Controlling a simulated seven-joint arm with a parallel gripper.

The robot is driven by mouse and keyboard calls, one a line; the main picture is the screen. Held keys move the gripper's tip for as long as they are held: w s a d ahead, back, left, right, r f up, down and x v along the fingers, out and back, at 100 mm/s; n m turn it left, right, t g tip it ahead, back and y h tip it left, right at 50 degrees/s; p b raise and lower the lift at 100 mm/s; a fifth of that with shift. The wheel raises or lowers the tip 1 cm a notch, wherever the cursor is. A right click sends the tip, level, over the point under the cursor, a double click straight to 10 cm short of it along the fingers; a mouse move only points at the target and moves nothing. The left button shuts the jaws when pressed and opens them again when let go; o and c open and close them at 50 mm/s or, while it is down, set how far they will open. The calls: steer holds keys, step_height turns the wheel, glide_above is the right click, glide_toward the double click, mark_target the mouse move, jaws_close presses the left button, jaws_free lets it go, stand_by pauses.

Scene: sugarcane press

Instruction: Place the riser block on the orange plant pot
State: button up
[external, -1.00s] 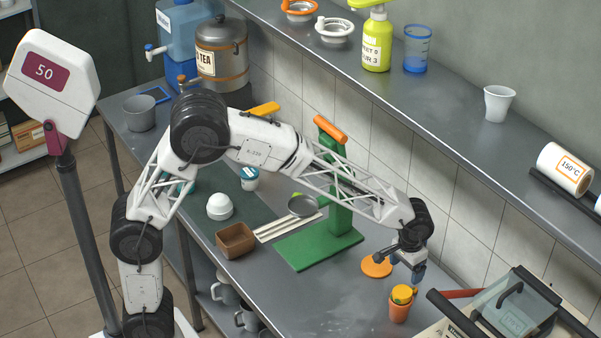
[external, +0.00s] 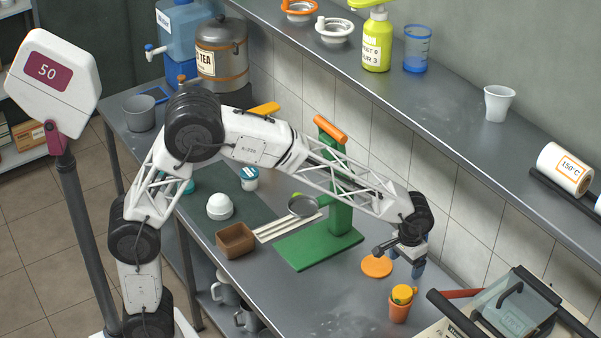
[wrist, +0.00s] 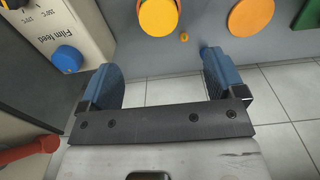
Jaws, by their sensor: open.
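The orange plant pot (external: 399,311) stands on the steel counter near its front right. A round yellow piece (external: 403,293), which looks like the riser block, sits on top of the pot; in the wrist view its yellow face (wrist: 158,18) shows with orange around it. I cannot tell exactly how it rests on the rim. My gripper (external: 418,270) is above and to the upper right of the pot, apart from it. In the wrist view my gripper (wrist: 157,80) has its blue fingers wide apart with nothing between them.
An orange disc (external: 376,266) lies flat on the counter behind the pot. A green press (external: 318,247) stands to the left. A sealing machine (external: 515,305) is close on the right; its blue knob (wrist: 68,59) shows in the wrist view. The front counter is clear.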

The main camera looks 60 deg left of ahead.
steer(key=s+a+r+t, duration=0.1)
steer(key=s+a+r, duration=0.4)
steer(key=s+a, duration=0.45)
steer(key=s+a+r, duration=0.6)
steer(key=s+a, duration=0.1)
steer(key=a, duration=0.5)
steer(key=s+a, duration=0.5)
steer(key=s, duration=0.5)
steer(key=s+a+f+t, duration=0.1)
steer(key=s+a, duration=0.4)
steer(key=s, duration=0.5)
steer(key=shift+a+f+t, duration=0.15)
steer(key=shift+a+t, duration=0.05)
steer(key=shift+t, duration=0.1)
